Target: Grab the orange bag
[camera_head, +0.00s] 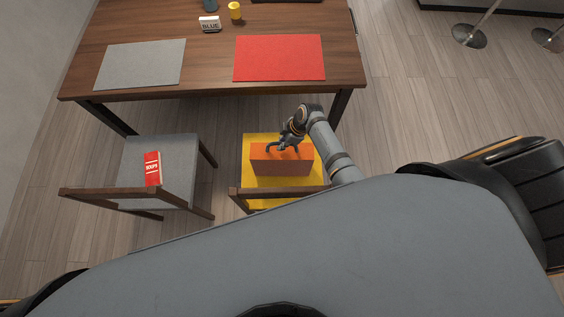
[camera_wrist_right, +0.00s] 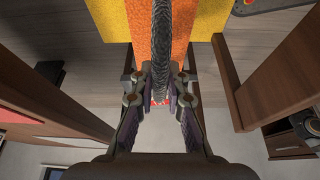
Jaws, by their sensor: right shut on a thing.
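The orange bag (camera_head: 280,164) is upright on the yellow seat of a wooden chair, with a dark handle arching over its top. My right gripper (camera_head: 288,145) is at the top of the bag, shut on its handle. In the right wrist view the gripper (camera_wrist_right: 160,92) has its fingers closed on the dark braided handle (camera_wrist_right: 160,40), with the orange bag (camera_wrist_right: 180,30) behind it. My left gripper is not in view.
The yellow chair seat (camera_head: 250,142) has its wooden backrest on the near side. A grey chair (camera_head: 180,160) to the left holds a red packet (camera_head: 152,168). The table (camera_head: 210,50) edge is close beyond both chairs, with grey (camera_head: 140,64) and red (camera_head: 279,57) mats on it.

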